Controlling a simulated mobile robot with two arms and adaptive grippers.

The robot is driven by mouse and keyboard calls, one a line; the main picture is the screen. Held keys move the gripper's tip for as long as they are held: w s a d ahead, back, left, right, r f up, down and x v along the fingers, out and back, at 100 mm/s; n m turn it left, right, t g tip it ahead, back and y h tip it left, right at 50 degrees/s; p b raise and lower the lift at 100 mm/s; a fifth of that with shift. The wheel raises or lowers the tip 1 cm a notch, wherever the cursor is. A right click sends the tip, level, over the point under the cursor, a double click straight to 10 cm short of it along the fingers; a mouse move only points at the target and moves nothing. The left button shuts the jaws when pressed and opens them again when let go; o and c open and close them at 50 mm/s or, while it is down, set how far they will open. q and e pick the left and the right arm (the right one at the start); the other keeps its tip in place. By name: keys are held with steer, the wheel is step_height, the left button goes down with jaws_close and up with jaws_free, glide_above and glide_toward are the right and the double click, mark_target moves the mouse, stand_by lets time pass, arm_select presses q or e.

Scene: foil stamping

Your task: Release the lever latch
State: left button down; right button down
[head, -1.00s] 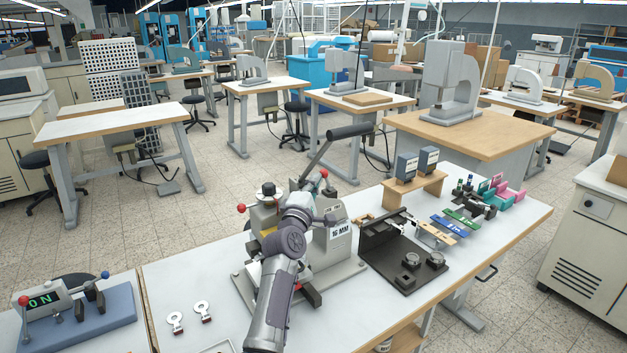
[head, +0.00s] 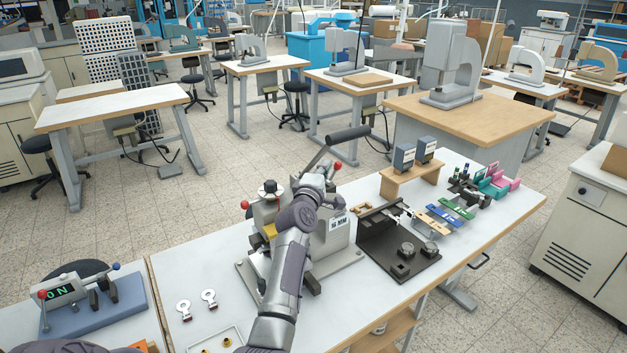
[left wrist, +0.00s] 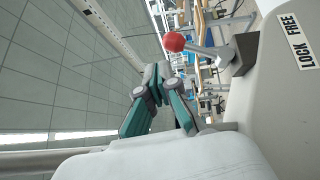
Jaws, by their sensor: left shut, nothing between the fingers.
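The grey stamping press (head: 339,240), marked 16 MM, stands on the white bench, with a long lever ending in a black grip (head: 348,133). A red ball knob (head: 333,167) shows at its upper right and another (head: 245,204) at its left. In the left wrist view, a red ball (left wrist: 174,42) tops a short grey lever at a dark bracket (left wrist: 236,56), beside a LOCK FREE label (left wrist: 297,41). My left gripper (left wrist: 156,82) is shut and empty, in front of and apart from that ball in the picture. In the head view my wrist hides part of the press.
A black fixture plate (head: 398,252) sits right of the press, with a wooden stand (head: 411,178) behind it. Two small keyring-like pieces (head: 208,297) lie to the left. A blue base (head: 95,312) with an ON display stands at the far left.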

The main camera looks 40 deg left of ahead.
arm_select(q)
steer(key=shift+w, duration=0.2)
stand_by(0.5)
steer(key=v, duration=1.2)
